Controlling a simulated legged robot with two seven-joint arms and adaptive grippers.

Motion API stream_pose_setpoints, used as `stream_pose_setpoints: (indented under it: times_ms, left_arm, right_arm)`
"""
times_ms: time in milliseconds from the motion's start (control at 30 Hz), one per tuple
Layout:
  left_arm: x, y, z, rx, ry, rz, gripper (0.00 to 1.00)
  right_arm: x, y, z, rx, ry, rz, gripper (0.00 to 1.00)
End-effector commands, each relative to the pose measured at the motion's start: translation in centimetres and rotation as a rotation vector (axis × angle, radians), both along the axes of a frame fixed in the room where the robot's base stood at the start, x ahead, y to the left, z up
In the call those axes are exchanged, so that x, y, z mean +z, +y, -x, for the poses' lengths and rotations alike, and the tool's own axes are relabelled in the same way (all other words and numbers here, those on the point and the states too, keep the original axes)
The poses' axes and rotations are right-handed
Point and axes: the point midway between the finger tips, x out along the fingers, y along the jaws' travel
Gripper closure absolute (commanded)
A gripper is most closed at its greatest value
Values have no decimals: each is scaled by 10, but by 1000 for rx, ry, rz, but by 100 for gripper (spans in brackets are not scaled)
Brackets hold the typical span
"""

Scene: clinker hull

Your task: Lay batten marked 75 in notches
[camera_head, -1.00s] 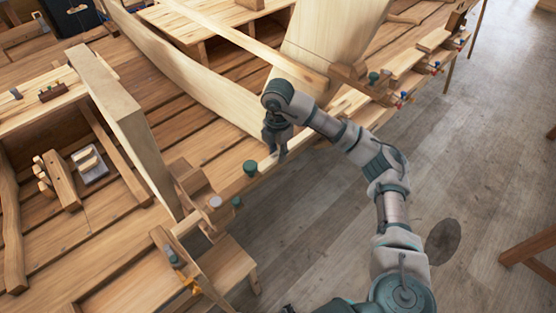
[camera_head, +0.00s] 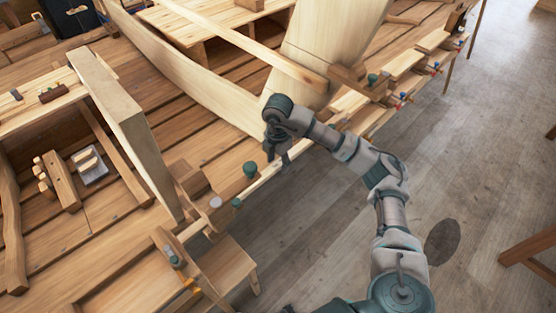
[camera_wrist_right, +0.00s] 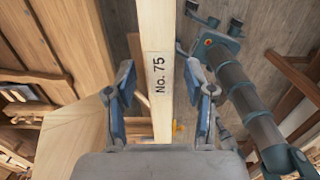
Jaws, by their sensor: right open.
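The pale batten marked No. 75 (camera_wrist_right: 156,65) runs lengthwise through the middle of the right wrist view, with its printed label facing the camera. My right gripper (camera_wrist_right: 166,100) is open, with one blue-padded finger on each side of the batten and visible gaps between. In the head view my right gripper (camera_head: 277,155) points down at the near edge of the wooden hull, over a pale strip (camera_head: 262,180) along that edge. The gripper and arm hide part of this strip. I cannot make out the notches. My left gripper is not in view.
A teal knob (camera_head: 250,169) stands close left of the gripper. A tall plank (camera_head: 125,115) rises on the left, and a broad pale board (camera_head: 325,45) stands behind the gripper. A small wooden stool (camera_head: 225,265) is below. The grey floor at right is mostly clear.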

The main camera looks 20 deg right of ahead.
Motion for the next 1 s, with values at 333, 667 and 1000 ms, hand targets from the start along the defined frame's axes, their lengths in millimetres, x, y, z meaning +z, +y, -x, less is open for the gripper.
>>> stream_pose_setpoints:
  times_ms: [333, 667, 1000]
  left_arm:
    - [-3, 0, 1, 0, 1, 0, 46]
    - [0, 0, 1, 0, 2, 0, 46]
    - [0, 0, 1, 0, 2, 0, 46]
  right_arm:
    - [51, -1, -1, -1, -7, 2, 46]
    - [111, 0, -1, -1, -3, 0, 46]
    - [121, 0, 0, 0, 0, 0, 46]
